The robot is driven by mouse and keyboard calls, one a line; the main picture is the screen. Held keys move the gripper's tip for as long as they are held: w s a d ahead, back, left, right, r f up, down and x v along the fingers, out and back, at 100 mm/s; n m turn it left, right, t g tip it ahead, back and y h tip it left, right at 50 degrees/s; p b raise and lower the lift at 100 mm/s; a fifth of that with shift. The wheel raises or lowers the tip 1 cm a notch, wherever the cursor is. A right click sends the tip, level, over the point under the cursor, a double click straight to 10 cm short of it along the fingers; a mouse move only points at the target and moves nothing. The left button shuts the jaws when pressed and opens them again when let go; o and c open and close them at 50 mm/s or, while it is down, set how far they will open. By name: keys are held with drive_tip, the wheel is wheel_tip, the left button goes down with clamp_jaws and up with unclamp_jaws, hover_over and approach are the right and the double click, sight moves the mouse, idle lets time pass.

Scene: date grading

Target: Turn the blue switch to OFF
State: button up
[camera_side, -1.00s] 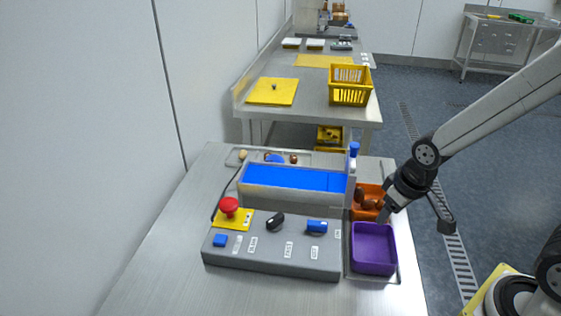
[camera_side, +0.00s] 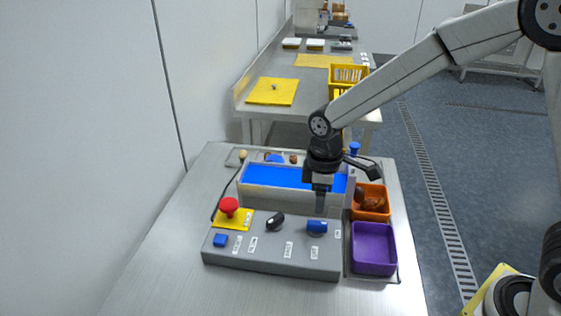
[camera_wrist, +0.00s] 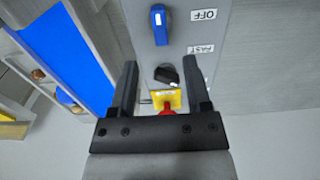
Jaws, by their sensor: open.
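The blue switch (camera_side: 317,227) is a knob on the grey control panel (camera_side: 270,262), at its right end. In the wrist view the blue switch (camera_wrist: 159,24) shows at the top, beyond my fingertips, with an OFF label (camera_wrist: 204,15) to its right. My gripper (camera_side: 321,203) is open and empty, pointing down just above and behind the blue switch in the side view. In the wrist view my gripper (camera_wrist: 160,80) has its two fingers apart, with the black knob (camera_wrist: 166,74) showing between them. I see no contact with the switch.
A red emergency button (camera_side: 229,206) on a yellow plate and a blue push button (camera_side: 220,240) are on the panel's left. The blue conveyor (camera_side: 270,175) lies behind it. An orange bin (camera_side: 383,213) with dates and an empty purple bin (camera_side: 374,231) stand right.

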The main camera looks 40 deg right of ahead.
sight(318, 222)
drive_tip(key=shift+f, duration=3.9)
clamp_jaws()
